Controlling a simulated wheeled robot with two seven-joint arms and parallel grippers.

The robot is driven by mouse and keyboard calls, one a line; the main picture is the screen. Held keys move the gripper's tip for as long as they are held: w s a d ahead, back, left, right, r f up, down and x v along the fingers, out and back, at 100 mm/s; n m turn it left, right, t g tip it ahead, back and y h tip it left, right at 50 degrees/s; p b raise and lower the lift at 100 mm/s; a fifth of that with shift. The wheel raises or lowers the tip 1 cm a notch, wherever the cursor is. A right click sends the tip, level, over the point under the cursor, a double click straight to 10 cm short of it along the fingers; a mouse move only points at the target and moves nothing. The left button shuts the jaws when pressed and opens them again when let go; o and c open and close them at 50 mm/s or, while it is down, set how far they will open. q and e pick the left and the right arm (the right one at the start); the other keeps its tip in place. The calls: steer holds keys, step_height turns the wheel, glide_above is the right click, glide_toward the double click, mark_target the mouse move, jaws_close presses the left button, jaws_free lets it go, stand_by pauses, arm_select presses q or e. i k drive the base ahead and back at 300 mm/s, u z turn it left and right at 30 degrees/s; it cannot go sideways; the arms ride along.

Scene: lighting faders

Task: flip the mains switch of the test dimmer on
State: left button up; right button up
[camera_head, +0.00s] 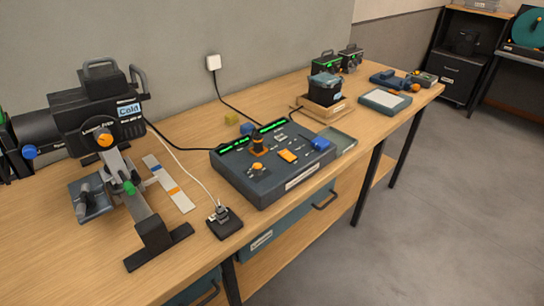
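A dark blue-grey control unit (272,160) with green lit strips, an orange knob and an orange slider cap stands mid-bench. A blue part (321,144) sits at its right end. A small black box (225,223) with a grey upright piece on top lies near the front edge, with a pale cable running to it. No readable label shows which of these is the test dimmer, and the mains switch and its position cannot be made out. Neither of my grippers is in view.
A large black lantern (92,117) labelled "Cold" stands at the left on a dark foot (158,246). A black box (324,91) on a wooden block, a grey tray (385,102) and small devices stand farther right. Bare bench (40,255) shows at front left.

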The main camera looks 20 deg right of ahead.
mark_target(284, 154)
steer(key=k, duration=1.3)
steer(key=z, duration=0.55)
steer(key=i, duration=1.5)
steer(key=u, duration=0.65)
